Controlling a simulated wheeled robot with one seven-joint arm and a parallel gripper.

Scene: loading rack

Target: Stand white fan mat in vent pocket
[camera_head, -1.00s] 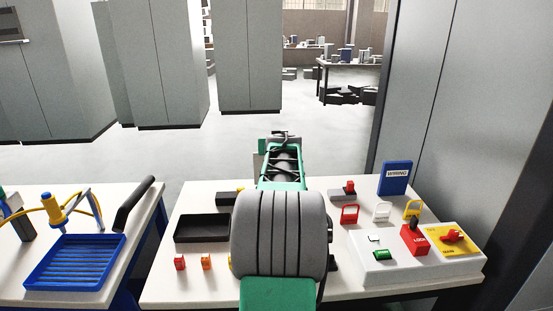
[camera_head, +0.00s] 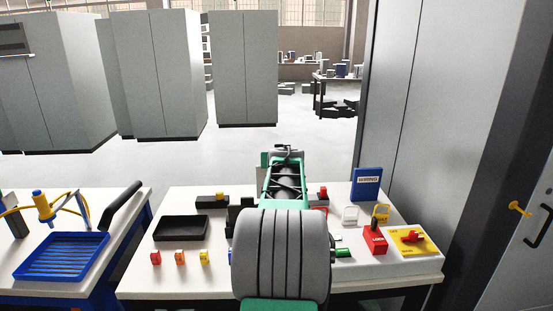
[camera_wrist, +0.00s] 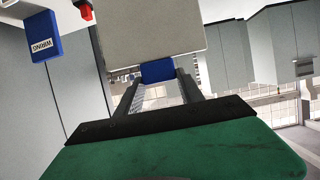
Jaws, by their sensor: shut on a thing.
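In the wrist view, my gripper (camera_wrist: 160,88) is shut on a blue tab (camera_wrist: 157,72) at the near edge of a pale flat panel (camera_wrist: 150,32), which looks like the white fan mat. The panel reaches past the top of the picture, so its far end is out of sight. In the head view, my arm hides my gripper and most or all of the panel. I cannot pick out the vent pocket in either view.
The white workbench (camera_head: 140,288) holds a black tray (camera_head: 182,228), a blue wiring binder (camera_head: 366,185), a red lock box (camera_head: 375,240) and a yellow panel (camera_head: 413,243). A blue ribbed tray (camera_head: 65,257) lies left. A tall grey cabinet (camera_head: 412,110) stands right. Floor behind is open.

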